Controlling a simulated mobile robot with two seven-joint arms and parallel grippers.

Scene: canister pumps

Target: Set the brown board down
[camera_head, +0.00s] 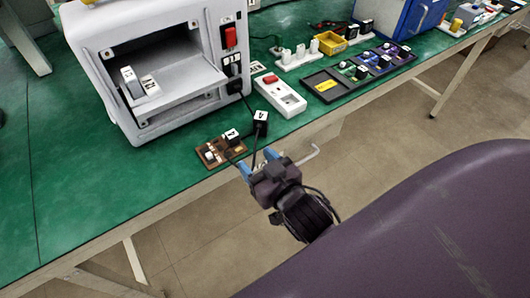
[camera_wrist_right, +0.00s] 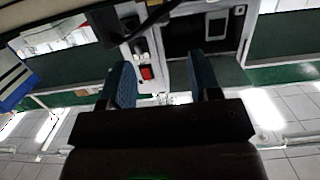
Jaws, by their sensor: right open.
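The brown board (camera_head: 215,155) lies on the green bench top near its front edge, in front of the white machine. It carries small white and dark parts, with a black block marked with a white label (camera_head: 232,134) at its far side. My right gripper (camera_head: 258,164) is just to the right of the board at the bench edge, its blue fingers apart. In the right wrist view the gripper (camera_wrist_right: 163,88) has a clear gap between its fingers and nothing held. The board cannot be made out in that view. My left gripper is out of view.
A white machine (camera_head: 110,50) with an open bay stands behind the board. A black labelled plug (camera_head: 261,117) with a cable is close behind my right gripper. A white power strip (camera_head: 280,96) and a dark tray (camera_head: 322,86) lie to the right. The bench is clear at left.

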